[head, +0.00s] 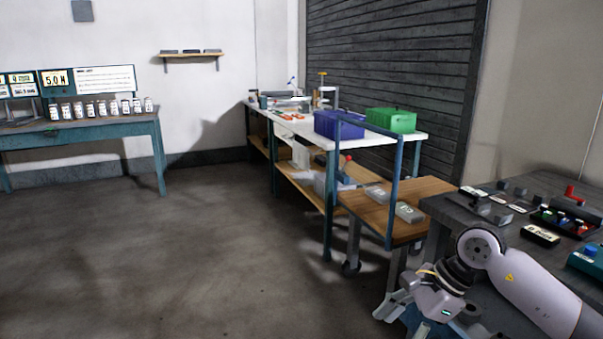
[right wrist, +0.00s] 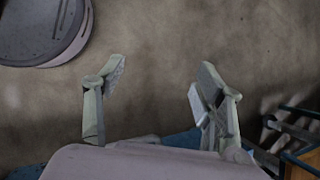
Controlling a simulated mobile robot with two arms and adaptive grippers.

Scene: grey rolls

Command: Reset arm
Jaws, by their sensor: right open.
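My right arm comes in from the lower right in the head view, beside the grey workbench (head: 455,215). Its gripper (head: 400,315) hangs low and points down, near the bench's left side. In the right wrist view the two fingers of my right gripper (right wrist: 162,78) stand wide apart with only bare floor between them. It is open and empty. My left gripper is in neither view.
The grey workbench carries small parts and a black tray (head: 565,222). A wooden-topped cart (head: 365,205) stands beside it. Behind are a white table (head: 285,128) with purple (head: 338,124) and green (head: 390,120) bins. The floor (head: 190,260) at left is clear.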

